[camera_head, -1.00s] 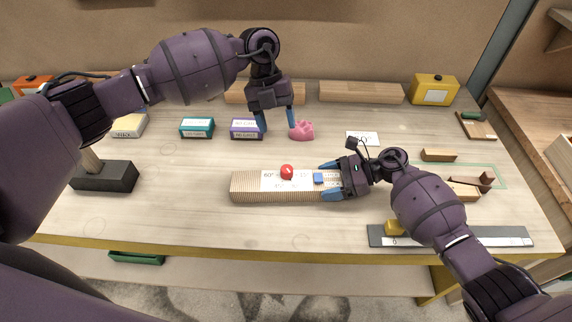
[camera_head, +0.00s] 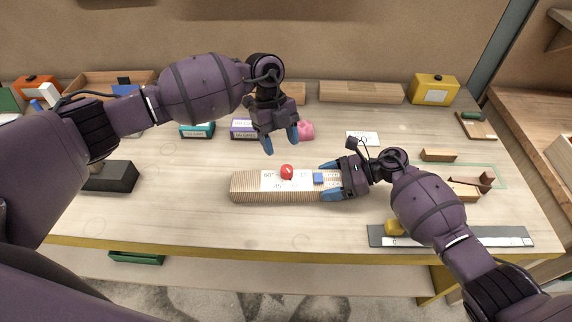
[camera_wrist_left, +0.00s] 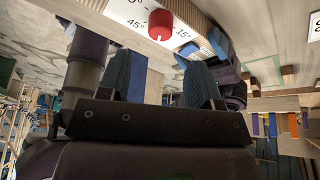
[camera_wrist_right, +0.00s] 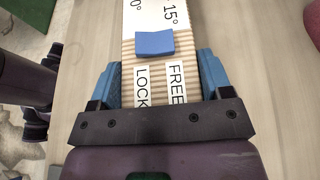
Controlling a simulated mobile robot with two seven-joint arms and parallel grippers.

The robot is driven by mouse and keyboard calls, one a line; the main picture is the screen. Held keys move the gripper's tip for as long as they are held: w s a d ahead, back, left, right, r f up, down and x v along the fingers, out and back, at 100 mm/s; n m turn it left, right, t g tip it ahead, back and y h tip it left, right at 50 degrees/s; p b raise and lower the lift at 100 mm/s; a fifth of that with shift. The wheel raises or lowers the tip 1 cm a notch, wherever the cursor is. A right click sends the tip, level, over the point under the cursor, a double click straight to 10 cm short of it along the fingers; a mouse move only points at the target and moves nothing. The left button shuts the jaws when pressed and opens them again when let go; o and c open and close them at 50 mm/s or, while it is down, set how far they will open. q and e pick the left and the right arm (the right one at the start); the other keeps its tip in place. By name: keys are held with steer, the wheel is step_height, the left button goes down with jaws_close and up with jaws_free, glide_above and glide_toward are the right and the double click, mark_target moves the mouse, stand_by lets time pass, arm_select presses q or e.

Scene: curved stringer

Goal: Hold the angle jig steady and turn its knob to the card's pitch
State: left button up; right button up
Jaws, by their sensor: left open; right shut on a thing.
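The angle jig (camera_head: 250,187) is a long ribbed block lying flat on the bench, with a white dial plate marked in degrees. Its red knob (camera_head: 287,171) stands near the middle; it also shows in the left wrist view (camera_wrist_left: 161,25). A blue slider (camera_wrist_right: 154,43) sits near the LOCK and FREE labels at the jig's right end. My right gripper (camera_head: 331,181) is shut on that end of the jig, one finger on each side. My left gripper (camera_head: 283,146) is open and empty, above and just behind the knob. The pitch card (camera_head: 362,138) lies behind the jig; its figure is unreadable.
A pink object (camera_head: 305,130), a purple box (camera_head: 243,130) and a teal box (camera_head: 197,130) stand behind the jig. A dark block (camera_head: 112,177) is at left.

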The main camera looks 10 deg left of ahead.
mark_target(287, 168)
arm_select(q)
steer(key=shift+x, duration=3.55)
steer(key=c, duration=0.9)
